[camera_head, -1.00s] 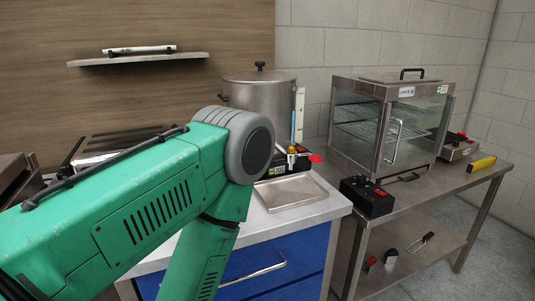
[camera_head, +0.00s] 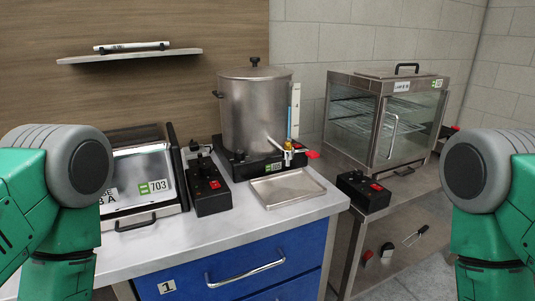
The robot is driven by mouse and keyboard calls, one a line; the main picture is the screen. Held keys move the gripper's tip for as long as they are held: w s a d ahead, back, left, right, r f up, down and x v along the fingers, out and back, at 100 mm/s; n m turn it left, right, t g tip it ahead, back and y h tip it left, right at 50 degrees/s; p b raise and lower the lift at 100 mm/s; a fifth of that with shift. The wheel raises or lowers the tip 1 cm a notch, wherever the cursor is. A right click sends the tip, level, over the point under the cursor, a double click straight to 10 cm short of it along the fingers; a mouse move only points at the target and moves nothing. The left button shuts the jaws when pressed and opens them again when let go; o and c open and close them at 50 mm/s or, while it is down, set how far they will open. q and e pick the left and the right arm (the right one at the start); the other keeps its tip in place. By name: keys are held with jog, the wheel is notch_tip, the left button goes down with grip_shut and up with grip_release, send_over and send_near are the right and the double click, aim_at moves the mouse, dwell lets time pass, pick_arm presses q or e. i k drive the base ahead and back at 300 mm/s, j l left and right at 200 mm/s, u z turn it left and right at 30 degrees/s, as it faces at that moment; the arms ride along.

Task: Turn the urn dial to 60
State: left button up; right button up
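The urn (camera_head: 255,110) is a steel cylinder with a lid, standing on a black base (camera_head: 262,166) at the back of the white counter. A brass tap (camera_head: 288,150) and a sight gauge (camera_head: 294,110) are on its right front. A small dark knob shows on the left of the base front (camera_head: 239,156); its markings are too small to read. A black control box (camera_head: 207,188) with knobs and a red switch stands left of the urn. Only green and grey links of my two arms show at the picture's sides; neither gripper is in view.
A steel drip tray (camera_head: 287,201) lies before the urn. A steel appliance (camera_head: 143,218) labelled 703 stands at the left. A glass display cabinet (camera_head: 355,150) and another black control box (camera_head: 363,191) are on the right table. A shelf (camera_head: 130,56) hangs above.

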aim_at(239, 155)
jog(key=i+j+z, duration=0.1)
jog(key=z, duration=0.3)
jog(key=i+j+z, duration=0.15)
jog(key=z, duration=0.25)
jog(key=i+j+z, duration=0.1)
jog(key=z, duration=0.3)
jog(key=j, duration=0.1)
